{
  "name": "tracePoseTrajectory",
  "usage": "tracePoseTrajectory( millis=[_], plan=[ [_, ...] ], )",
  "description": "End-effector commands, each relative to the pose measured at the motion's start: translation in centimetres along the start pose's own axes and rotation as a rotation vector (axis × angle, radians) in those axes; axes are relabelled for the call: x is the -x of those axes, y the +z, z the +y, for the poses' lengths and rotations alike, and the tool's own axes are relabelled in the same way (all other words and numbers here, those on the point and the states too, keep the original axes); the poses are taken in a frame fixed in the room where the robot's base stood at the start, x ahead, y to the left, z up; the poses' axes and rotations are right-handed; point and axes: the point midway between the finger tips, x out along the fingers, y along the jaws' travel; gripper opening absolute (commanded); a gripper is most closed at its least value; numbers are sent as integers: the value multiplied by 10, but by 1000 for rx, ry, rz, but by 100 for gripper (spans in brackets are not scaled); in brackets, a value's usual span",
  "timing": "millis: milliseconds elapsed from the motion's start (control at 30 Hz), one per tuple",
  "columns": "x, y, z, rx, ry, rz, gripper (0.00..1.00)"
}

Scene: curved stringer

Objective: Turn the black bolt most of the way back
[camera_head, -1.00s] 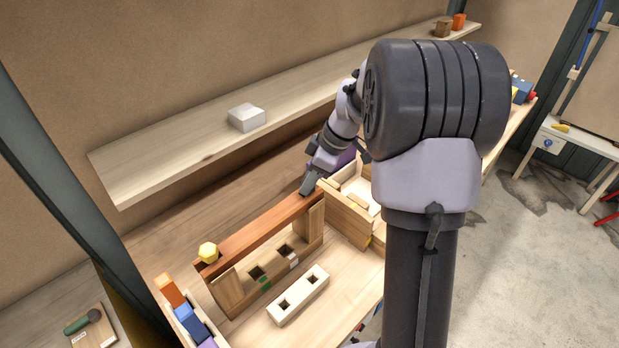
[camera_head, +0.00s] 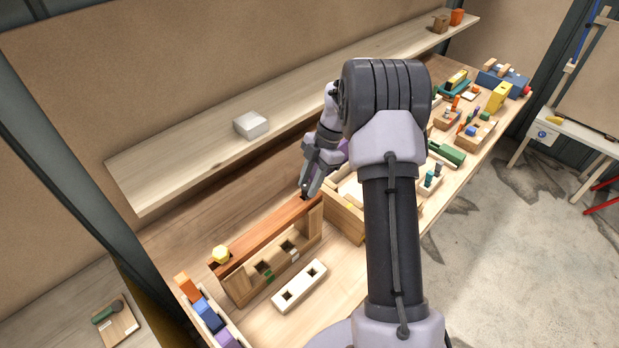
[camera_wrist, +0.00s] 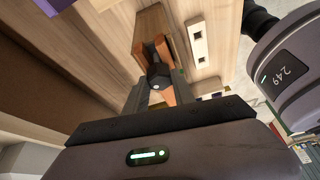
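The black bolt (camera_wrist: 158,76) shows in the wrist view as a dark head on the reddish-brown stringer (camera_wrist: 164,48). My gripper (camera_wrist: 160,92) has its two grey fingers apart, one on each side of the bolt, with reddish wood visible between them. Contact with the bolt cannot be made out. In the head view my gripper (camera_head: 305,190) is at the right end of the long stringer (camera_head: 262,234), and the bolt is largely hidden there. A yellow bolt (camera_head: 220,254) stands at the stringer's left end.
A pale block with square holes (camera_head: 300,286) lies in front of the stringer. A wooden box (camera_head: 345,219) stands close to its right end. A tray of colored blocks (camera_head: 222,318) is at the left. A shelf (camera_head: 180,175) with a white box (camera_head: 251,125) runs behind.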

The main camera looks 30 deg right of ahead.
Motion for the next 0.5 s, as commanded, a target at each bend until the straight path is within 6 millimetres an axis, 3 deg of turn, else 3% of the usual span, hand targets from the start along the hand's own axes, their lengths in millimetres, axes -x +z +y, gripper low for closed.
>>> tracePoseTrajectory(
  millis=[33, 133, 400, 500],
  plan=[
    [-1, 1, 0, 0, -1, -1, 38],
    [-1, 0, 0, -1, -1, 0, 56],
    [0, 0, 0, -2, 0, -1, 56],
    [10, 1, 0, -2, 1, -2, 56]
  ],
)
